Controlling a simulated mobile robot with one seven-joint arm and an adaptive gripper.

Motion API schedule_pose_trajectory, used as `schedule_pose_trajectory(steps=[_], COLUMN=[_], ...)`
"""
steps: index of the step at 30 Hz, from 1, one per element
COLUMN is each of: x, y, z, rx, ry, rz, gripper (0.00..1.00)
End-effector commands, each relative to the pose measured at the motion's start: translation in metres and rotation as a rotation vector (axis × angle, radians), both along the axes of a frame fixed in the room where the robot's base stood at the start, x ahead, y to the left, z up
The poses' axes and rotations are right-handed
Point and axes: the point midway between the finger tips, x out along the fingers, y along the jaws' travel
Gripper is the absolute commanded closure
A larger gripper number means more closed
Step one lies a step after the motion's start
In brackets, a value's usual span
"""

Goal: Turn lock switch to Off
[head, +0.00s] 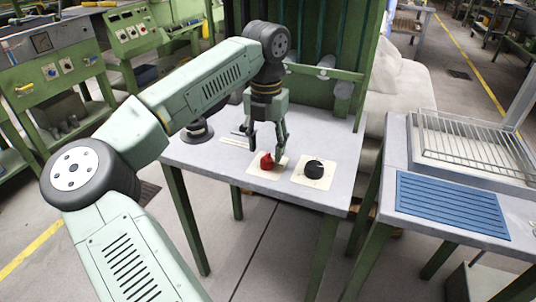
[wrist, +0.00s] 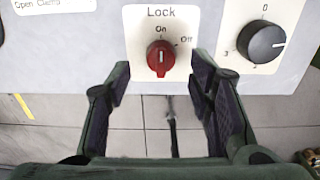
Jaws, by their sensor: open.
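The red lock switch (wrist: 160,58) sits on a white plate (wrist: 140,82) marked "Lock", with "On" above it and "Off" to its upper right. Its white mark is upright, toward "On". In the head view the red switch (head: 266,162) is near the front of the grey table top. My gripper (wrist: 161,72) is open and empty. In the wrist view its fingertips stand left and right of the switch, a little below it in the picture, with gaps on both sides. The head view shows my gripper (head: 267,146) just above the switch; contact is not visible.
A black dial (wrist: 262,43) on its own plate is close to the right of the lock switch. A label reading "Open Clamp" (wrist: 52,5) is at the upper left. A table with a blue ribbed mat (head: 452,205) and wire rack (head: 465,145) stands to the right.

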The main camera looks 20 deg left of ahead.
Motion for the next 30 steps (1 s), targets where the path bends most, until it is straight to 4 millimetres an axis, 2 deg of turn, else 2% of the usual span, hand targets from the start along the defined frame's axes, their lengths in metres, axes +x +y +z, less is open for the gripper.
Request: schedule_pose_trajectory(steps=[3,7,18,30], x=[-0.001,0.0,0.0,0.0], y=[0.0,-0.001,-0.001,-0.001], z=[-0.018,-0.031,-0.037,-0.037], rx=[-0.002,-0.002,-0.001,-0.001], ry=[0.001,0.0,-0.001,-0.002], rz=[0.0,-0.001,-0.001,-0.002], gripper=[0.52,0.52,0.52,0.79])
